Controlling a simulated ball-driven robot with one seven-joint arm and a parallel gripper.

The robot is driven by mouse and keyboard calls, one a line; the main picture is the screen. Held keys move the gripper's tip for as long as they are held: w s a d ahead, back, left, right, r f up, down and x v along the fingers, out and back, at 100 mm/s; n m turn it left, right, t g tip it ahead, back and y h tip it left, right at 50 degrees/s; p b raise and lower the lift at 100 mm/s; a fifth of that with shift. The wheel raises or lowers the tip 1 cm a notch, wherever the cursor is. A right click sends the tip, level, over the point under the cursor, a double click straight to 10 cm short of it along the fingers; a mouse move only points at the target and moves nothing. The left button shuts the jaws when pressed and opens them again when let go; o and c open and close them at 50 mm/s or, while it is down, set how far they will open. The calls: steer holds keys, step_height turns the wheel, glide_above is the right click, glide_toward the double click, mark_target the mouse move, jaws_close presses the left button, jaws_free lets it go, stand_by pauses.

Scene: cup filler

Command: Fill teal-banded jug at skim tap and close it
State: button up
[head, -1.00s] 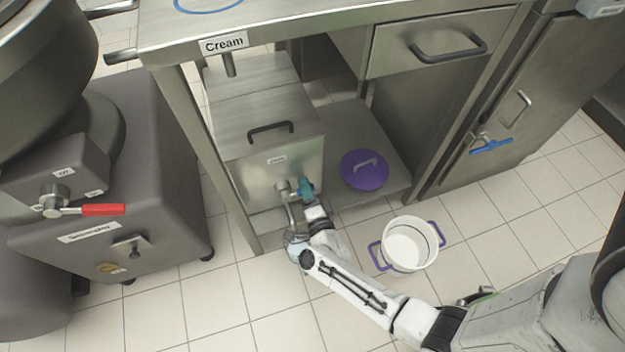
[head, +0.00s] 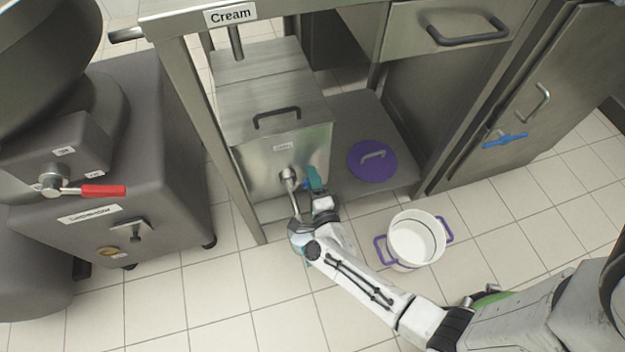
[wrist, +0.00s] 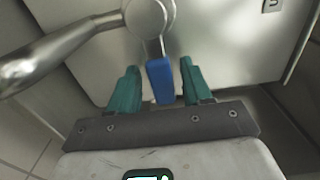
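The tap (head: 288,175) is on the front of a steel tank (head: 262,165) under the counter, its spout running down toward my wrist. The tank's small label is unreadable. In the wrist view, the tap's blue lever (wrist: 160,80) sits between the teal fingers of my gripper (wrist: 160,88), with gaps on both sides. My gripper is open around the lever, and it also shows in the head view (head: 314,180). No teal-banded jug can be made out clearly; a pale blue patch by my wrist below the spout may be part of it, largely hidden.
A white pot with purple handles (head: 417,240) stands on the floor to the right of my arm. A purple lid (head: 372,160) lies on the low shelf. A grey machine with a red lever (head: 103,191) stands left. A counter leg (head: 210,130) is close left of the tank.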

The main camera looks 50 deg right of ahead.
steer(key=p+v, duration=0.2)
steer(key=v, duration=0.9)
steer(key=shift+p, duration=0.35)
steer(key=shift+w, duration=0.1)
